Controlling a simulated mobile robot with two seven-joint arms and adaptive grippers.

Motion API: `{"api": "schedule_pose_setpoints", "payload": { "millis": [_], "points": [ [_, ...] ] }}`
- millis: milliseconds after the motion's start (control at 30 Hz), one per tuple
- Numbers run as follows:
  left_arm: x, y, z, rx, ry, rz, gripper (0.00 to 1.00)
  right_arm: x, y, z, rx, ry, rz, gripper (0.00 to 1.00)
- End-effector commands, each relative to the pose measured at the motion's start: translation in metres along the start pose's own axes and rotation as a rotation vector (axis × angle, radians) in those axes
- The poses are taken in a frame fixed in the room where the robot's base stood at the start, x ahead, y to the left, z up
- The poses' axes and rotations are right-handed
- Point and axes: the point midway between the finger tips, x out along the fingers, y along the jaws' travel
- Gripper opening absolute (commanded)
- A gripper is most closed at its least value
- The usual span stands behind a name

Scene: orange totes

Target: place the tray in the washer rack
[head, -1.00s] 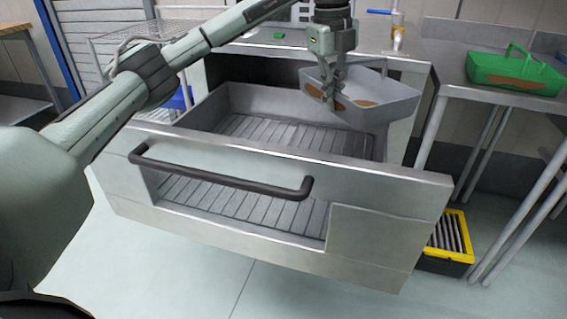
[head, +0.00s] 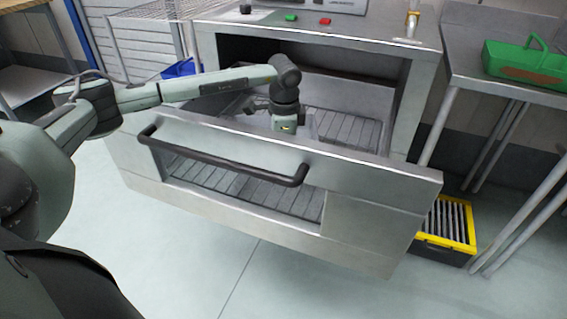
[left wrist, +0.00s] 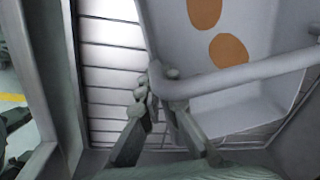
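The grey tray with brown stains (left wrist: 245,15) fills the upper right of the left wrist view, its grey handle bar crossing in front. In the head view only parts of the tray (head: 308,125) show, low inside the slatted washer rack (head: 350,130), behind my arm and the front panel. My left gripper (left wrist: 157,82) has its fingertips close together at the left end of the tray's handle bar and appears shut on it. In the head view the gripper body points down into the rack and its fingers are hidden. My right gripper is in no view.
The pulled-out front panel with a black handle (head: 230,165) stands before the rack. A green carrier (head: 525,65) sits on the right metal table. A yellow-and-black crate (head: 445,225) is on the floor below. The rack's right side is clear.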

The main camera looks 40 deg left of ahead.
Motion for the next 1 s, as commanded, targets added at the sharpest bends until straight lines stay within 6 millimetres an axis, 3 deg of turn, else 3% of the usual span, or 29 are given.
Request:
{"api": "schedule_pose_setpoints", "payload": {
  "millis": [200,600,800,1000],
  "points": [
    [0.032,0.004,0.000,0.001,-0.001,0.002,0.00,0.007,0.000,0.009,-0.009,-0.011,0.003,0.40],
    [0.037,0.005,0.000,0.001,0.000,0.000,0.00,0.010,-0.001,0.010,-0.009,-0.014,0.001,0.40],
    [0.036,0.005,0.000,0.001,-0.001,0.001,0.26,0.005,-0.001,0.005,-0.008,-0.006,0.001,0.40],
    [0.036,0.005,0.000,0.001,-0.001,0.001,0.26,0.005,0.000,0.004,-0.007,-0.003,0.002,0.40]
  ]
}}
